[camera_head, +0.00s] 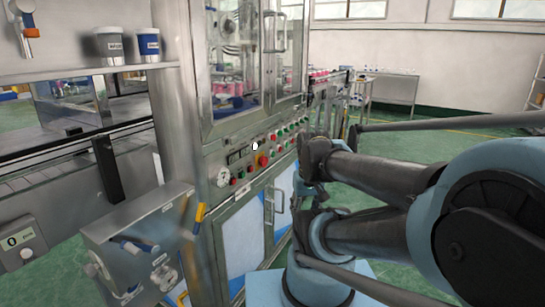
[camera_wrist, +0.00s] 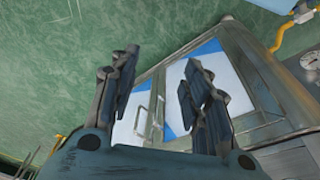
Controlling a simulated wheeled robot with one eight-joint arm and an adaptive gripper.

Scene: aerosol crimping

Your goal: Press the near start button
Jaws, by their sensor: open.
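The control panel (camera_head: 232,158) runs along the front of the metal machine in the head view. It carries several small green and red buttons. A green button (camera_head: 242,174) sits near its left end, beside a red button (camera_head: 234,182). A larger red knob (camera_head: 262,160) is further right. No label is readable, so I cannot tell which button is the near start button. In the wrist view my gripper (camera_wrist: 160,90) is open and empty, its two dark fingers apart in front of the lower cabinet doors. In the head view my arm is right of the panel, apart from the buttons.
The lower cabinet doors (camera_head: 240,236) have protruding handles below the panel. Glass doors (camera_head: 235,60) stand above it. A metal box with fittings (camera_head: 145,225) juts out at the lower left. Green floor (camera_head: 470,150) is open at the right.

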